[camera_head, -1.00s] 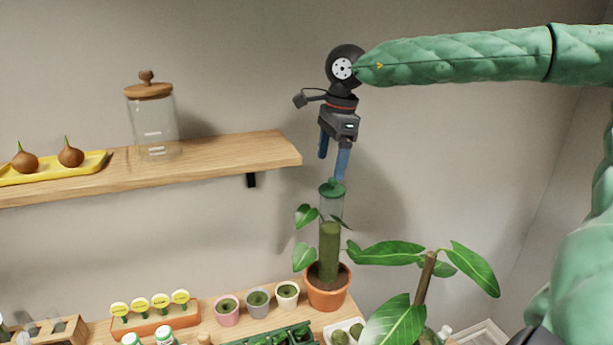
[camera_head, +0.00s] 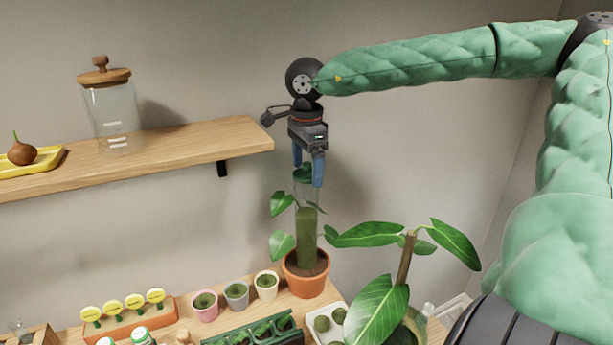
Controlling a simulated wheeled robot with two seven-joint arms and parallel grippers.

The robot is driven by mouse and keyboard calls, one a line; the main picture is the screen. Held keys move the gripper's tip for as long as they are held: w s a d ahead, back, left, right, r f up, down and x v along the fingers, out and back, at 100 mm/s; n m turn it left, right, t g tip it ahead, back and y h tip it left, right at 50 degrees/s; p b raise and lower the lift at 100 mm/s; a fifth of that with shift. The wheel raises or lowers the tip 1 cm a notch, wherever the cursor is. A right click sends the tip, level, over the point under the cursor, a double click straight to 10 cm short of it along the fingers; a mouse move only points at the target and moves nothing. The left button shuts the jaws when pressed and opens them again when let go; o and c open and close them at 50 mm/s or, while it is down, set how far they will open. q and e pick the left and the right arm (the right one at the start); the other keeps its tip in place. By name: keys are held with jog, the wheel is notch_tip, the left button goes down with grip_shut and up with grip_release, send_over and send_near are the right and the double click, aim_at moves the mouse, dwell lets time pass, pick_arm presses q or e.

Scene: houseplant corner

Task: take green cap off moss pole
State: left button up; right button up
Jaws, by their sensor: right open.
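The green cap (camera_head: 303,174) sits on top of the clear upper tube of the moss pole (camera_head: 306,236). The pole stands upright in a terracotta pot (camera_head: 305,279) with a leafy vine around it. My right gripper (camera_head: 308,178) points down over the pole, with its two blue fingers apart. The fingertips are level with the cap, one at its left and one at its front right, partly hiding it. I cannot tell whether they touch it. My left gripper is not in view.
A wooden shelf (camera_head: 160,149) with a lidded glass jar (camera_head: 111,117) and a yellow tray (camera_head: 44,163) is to the left. Small pots, including a white one (camera_head: 267,286), line the lower surface. A large-leaved plant (camera_head: 404,262) stands at the front right.

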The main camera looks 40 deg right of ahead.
jog(key=shift+f, duration=0.1)
jog(key=c, duration=1.1)
jog(key=shift+o, duration=0.2)
